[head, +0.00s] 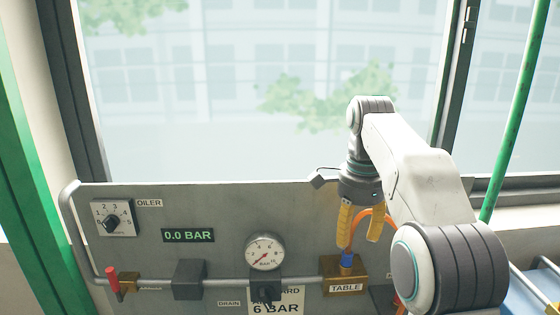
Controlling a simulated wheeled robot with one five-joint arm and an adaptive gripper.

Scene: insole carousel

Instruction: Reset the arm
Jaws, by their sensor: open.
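My arm, white with dark grey joints, reaches in from the lower right of the head view. My gripper (359,236) hangs from its end and points down, with two yellow fingers apart. It is in front of the right part of a grey panel (225,211). Below the fingers is a brass block (343,274) labelled TABLE, with a blue fitting (347,259) on top. An orange hose (366,212) curves up behind the fingers. Nothing is clearly held between the fingers, though the hose overlaps them in the picture.
The panel carries an oiler dial (114,219), a 0.0 BAR display (188,236), a round gauge (265,252) and a red-handled valve (113,280) on a pipe. A window (230,100) is behind. A green pole (517,110) stands at the right.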

